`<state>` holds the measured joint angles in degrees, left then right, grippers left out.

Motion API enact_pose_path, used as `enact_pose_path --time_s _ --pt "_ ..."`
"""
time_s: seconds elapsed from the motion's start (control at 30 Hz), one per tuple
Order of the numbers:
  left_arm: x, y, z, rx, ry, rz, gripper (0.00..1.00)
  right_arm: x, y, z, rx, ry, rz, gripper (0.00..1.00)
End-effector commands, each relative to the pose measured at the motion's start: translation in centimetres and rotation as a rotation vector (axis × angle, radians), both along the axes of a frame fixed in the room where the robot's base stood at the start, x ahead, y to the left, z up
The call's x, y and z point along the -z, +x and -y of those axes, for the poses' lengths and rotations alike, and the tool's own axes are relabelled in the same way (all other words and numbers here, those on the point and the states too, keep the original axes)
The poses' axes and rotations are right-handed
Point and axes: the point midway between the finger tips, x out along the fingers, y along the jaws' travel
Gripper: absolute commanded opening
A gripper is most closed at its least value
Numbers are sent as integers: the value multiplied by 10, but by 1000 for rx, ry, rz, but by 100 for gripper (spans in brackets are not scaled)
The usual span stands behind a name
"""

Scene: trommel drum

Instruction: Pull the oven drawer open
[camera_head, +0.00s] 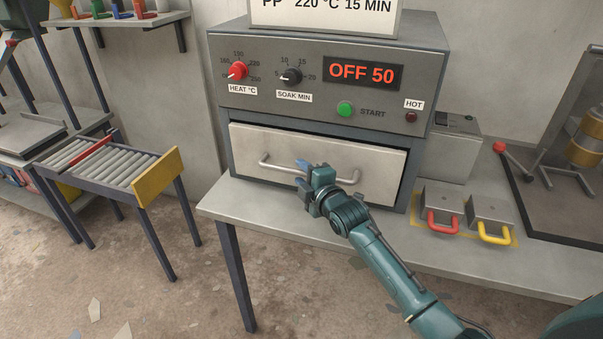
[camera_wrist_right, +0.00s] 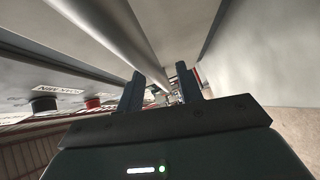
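The oven drawer (camera_head: 330,148) has a pale front with a dark gap along its top and right edges. It sits in the lower part of the grey oven (camera_head: 325,71). A bar handle (camera_head: 269,165) runs across the front and also shows as a long bar in the right wrist view (camera_wrist_right: 112,35). My right gripper (camera_head: 301,166) is at the middle of the handle. In the wrist view its two fingers (camera_wrist_right: 160,92) stand apart, with the bar running down towards the gap. Whether they touch the bar cannot be told. My left gripper is not in view.
The oven stands on a pale table (camera_head: 235,199). The red-handled box (camera_head: 438,205) and yellow-handled box (camera_head: 488,215) are right of the drawer. A roller conveyor (camera_head: 110,165) with a yellow end plate stands left. The space before the drawer is clear except for my arm.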

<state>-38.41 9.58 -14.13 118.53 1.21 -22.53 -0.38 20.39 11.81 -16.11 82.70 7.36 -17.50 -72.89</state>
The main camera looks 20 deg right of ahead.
Motion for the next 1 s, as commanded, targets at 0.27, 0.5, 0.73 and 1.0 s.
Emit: enact_pose_path --time_s 0.27,0.5,0.73,1.0 --pt "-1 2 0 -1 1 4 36 1 9 -2 -1 1 0 36" --pt "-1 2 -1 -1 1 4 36 1 9 -2 -1 1 0 30" --pt "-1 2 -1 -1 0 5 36 1 9 -2 0 1 0 12" --pt "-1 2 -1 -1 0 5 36 1 9 -2 0 1 0 0"
